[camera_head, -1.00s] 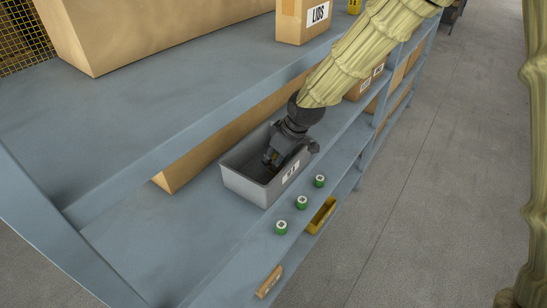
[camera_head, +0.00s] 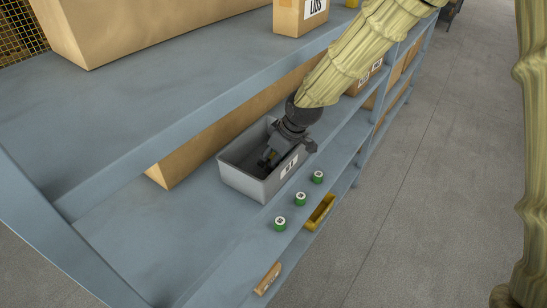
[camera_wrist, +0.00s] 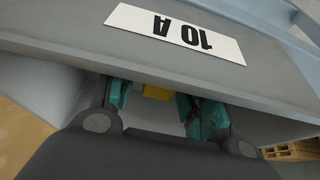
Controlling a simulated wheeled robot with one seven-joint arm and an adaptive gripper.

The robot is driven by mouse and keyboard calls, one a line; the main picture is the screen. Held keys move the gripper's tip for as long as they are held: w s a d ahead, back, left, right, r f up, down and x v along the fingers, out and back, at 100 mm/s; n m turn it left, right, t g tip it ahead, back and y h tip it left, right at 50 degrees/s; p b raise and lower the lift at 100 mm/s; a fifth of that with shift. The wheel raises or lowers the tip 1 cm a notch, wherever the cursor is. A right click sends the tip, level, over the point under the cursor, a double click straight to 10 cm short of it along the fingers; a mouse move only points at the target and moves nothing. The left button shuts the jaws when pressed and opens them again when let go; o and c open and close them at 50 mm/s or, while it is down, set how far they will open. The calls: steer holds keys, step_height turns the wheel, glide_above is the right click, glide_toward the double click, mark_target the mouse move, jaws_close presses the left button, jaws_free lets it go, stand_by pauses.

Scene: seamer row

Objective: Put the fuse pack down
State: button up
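My gripper (camera_head: 268,160) points down inside a grey open bin (camera_head: 247,184) on the middle shelf. In the wrist view, the bin's wall carries a "10 A" label (camera_wrist: 175,30). My two teal-padded fingers (camera_wrist: 155,103) are spread apart below that wall's edge. A small yellow block (camera_wrist: 157,92), probably the fuse pack, shows between them. A gap shows on its left side; its right side is close to the other pad.
A long cardboard box (camera_head: 165,174) lies behind the bin. The upper shelf (camera_head: 150,120) overhangs it. The shelf left of the bin is clear.

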steer(key=shift+r, duration=0.45)
steer(key=b+v, duration=0.3)
steer(key=v, duration=0.8)
steer(key=shift+r, duration=0.2)
steer(key=shift+d, duration=0.1)
stand_by(1.0)
